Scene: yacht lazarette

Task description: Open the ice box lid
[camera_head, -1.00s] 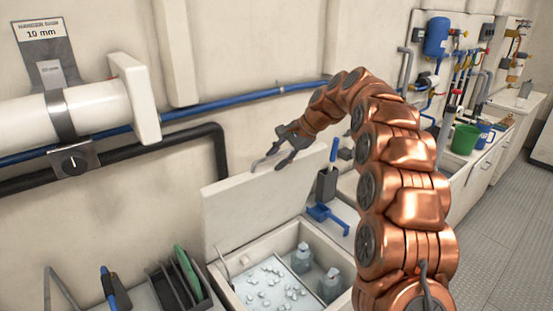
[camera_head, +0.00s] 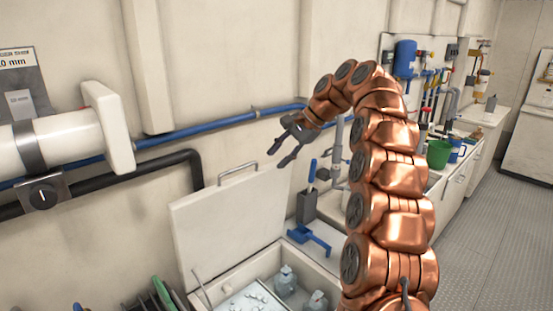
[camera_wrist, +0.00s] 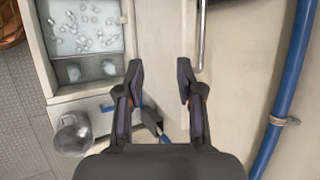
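The ice box lid (camera_head: 225,222) stands raised, nearly upright, at the back of the ice box (camera_head: 318,270) in the head view. Its metal bar handle (camera_head: 238,174) is on the top edge. The open box shows ice cubes (camera_head: 248,300) and two bottles (camera_head: 287,280). My gripper (camera_head: 277,157) is open and empty, above and to the right of the handle and apart from it. In the wrist view, my gripper (camera_wrist: 160,83) shows its two fingers spread with nothing between them; the handle (camera_wrist: 202,35) lies beyond the right finger, and the ice (camera_wrist: 83,22) shows at upper left.
A blue scoop (camera_head: 310,239) and a grey holder (camera_head: 307,204) with a blue-handled tool stand right of the box. A blue pipe (camera_head: 215,128) runs along the wall behind. A green bucket (camera_head: 438,153) is farther right. Open floor (camera_head: 490,230) lies at the right.

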